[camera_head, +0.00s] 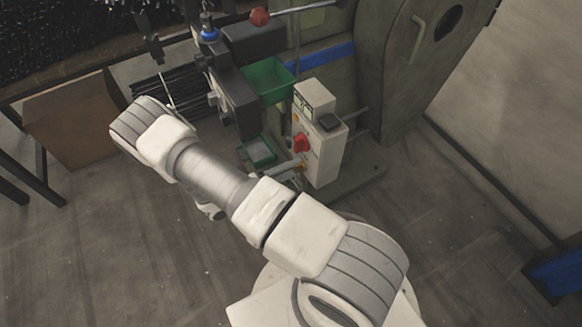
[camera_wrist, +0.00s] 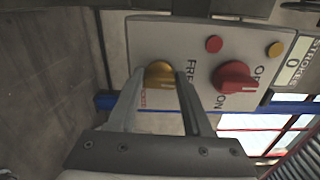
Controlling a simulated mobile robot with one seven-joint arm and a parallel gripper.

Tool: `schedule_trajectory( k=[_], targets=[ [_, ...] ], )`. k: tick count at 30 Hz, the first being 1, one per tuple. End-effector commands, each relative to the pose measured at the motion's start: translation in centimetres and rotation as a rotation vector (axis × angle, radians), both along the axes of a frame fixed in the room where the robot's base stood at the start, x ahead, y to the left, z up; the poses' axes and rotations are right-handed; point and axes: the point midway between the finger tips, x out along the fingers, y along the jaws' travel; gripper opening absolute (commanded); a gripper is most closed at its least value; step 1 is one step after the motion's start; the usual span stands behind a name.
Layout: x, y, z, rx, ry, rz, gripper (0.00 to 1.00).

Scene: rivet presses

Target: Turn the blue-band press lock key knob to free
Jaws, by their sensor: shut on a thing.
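The brass lock key knob (camera_wrist: 160,74) is on the light control panel (camera_wrist: 200,25) in the wrist view, with the word FREE beside it and a small red label partly hidden by a finger. My gripper (camera_wrist: 166,85) is shut on this knob, one finger on each side. The knob's pointer direction is hard to tell. In the head view the control box (camera_head: 322,160) stands beside the press (camera_head: 236,98), and my gripper (camera_head: 290,168) reaches its lower front. A blue band (camera_head: 330,57) runs behind the box.
A red rotary switch (camera_wrist: 235,77) marked ON sits right of the knob, near a red button (camera_wrist: 214,44) and a yellow one (camera_wrist: 274,49). Green bins (camera_head: 268,80) sit at the press. A cardboard box (camera_head: 75,120) stands left. The floor at lower left is clear.

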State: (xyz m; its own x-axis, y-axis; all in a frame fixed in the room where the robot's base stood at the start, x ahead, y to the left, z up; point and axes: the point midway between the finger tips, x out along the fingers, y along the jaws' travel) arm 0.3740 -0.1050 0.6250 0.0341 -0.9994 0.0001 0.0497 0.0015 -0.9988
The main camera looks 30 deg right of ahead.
Motion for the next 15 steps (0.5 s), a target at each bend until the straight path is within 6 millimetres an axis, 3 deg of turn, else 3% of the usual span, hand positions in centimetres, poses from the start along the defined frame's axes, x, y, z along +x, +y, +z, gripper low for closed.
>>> schedule_trajectory(
  k=[15],
  targets=[
    [0.01,0.03,-0.03,-0.002,0.067,0.001,0.0]
  ],
)
